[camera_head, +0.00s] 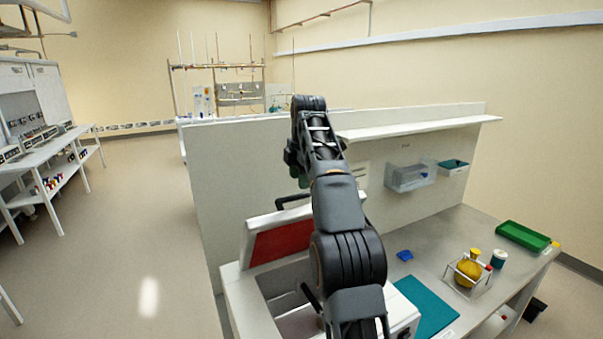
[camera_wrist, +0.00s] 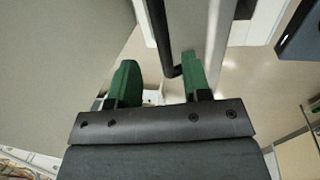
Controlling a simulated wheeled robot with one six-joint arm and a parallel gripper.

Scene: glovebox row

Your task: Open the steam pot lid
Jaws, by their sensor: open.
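The steam pot (camera_head: 237,284) is a white box at the bench's left end, with an open cavity. Its lid (camera_head: 282,241), white-edged with a red inner face, stands tilted up at the back. A black handle (camera_head: 291,199) sticks out near the lid's top edge. My gripper is open in the wrist view (camera_wrist: 160,80), its green fingers apart. The dark handle bar (camera_wrist: 160,38) runs down to between the fingertips there; I cannot tell whether it touches them. In the head view my arm hides much of the pot, and only a bit of green fingertip shows.
A white partition (camera_head: 235,190) with a shelf (camera_head: 420,127) stands behind the pot. To the right, the bench holds a teal mat (camera_head: 427,308), a blue item (camera_head: 405,255), a wire rack with a yellow flask (camera_head: 468,271) and a green tray (camera_head: 523,236). Floor to the left is clear.

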